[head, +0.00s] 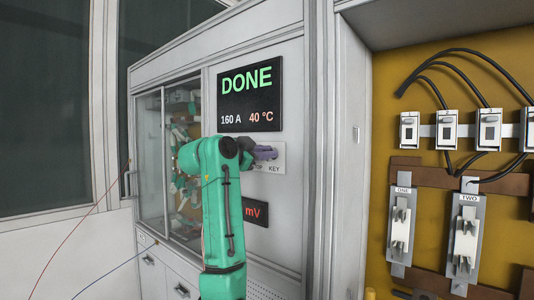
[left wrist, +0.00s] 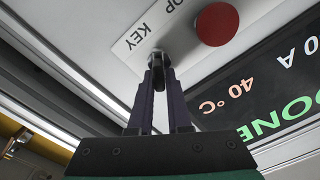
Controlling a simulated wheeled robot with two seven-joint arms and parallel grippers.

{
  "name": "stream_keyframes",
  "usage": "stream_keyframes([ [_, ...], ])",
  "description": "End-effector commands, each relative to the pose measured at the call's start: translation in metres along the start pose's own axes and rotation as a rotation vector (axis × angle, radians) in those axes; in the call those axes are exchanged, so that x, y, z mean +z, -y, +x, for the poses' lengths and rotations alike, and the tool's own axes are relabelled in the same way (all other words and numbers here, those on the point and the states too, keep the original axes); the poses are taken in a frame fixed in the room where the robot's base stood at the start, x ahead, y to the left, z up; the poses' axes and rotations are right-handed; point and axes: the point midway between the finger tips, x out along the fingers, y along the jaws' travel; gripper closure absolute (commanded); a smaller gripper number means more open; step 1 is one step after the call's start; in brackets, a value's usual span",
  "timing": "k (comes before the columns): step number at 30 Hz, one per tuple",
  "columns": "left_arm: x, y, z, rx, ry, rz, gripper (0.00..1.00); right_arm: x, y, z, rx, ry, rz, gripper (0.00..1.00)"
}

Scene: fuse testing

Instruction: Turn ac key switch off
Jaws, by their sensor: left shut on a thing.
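The key switch (left wrist: 157,57) sits on a white label plate marked KEY (head: 279,157) on the cabinet's front panel. My left gripper (head: 266,153) is at this plate in the head view, its arm coming up from below. In the left wrist view the purple fingers of my left gripper (left wrist: 158,75) are closed around the key switch. The fingers hide most of the key, so I cannot tell which way it is turned. My right gripper is not in view.
A red stop button (left wrist: 214,24) is right beside the key. A black display (head: 250,95) above reads DONE, 160 A, 40 °C. A smaller mV display (head: 256,211) is below. An open yellow bay (head: 385,110) with fuse holders is on the right.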

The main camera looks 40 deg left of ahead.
Motion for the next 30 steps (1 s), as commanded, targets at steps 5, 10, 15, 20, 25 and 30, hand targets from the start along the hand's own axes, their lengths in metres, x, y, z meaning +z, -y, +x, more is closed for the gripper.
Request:
stream_keyframes([
  [5, 0.0001, 0.0012, 0.0001, 0.0, 0.001, -0.087, 1.0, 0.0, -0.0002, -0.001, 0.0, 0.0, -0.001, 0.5],
  [10, 0.0002, 0.0023, 0.0, 0.0, 0.001, -0.173, 1.0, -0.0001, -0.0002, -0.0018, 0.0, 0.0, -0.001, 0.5],
  [15, 0.0003, 0.0033, 0.0, 0.001, 0.0, -0.258, 1.0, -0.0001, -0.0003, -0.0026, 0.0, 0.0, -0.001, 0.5],
  [20, 0.0005, 0.0042, 0.0001, 0.001, 0.0, -0.338, 1.0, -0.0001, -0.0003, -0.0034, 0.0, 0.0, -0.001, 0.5],
  [25, 0.0009, 0.0051, 0.0, 0.0, 0.0, -0.422, 1.0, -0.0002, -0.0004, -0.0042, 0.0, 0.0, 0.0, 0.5],
  [30, 0.0014, 0.006, 0.0, 0.0, 0.0, -0.497, 1.0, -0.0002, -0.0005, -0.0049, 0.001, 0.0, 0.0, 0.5],
])
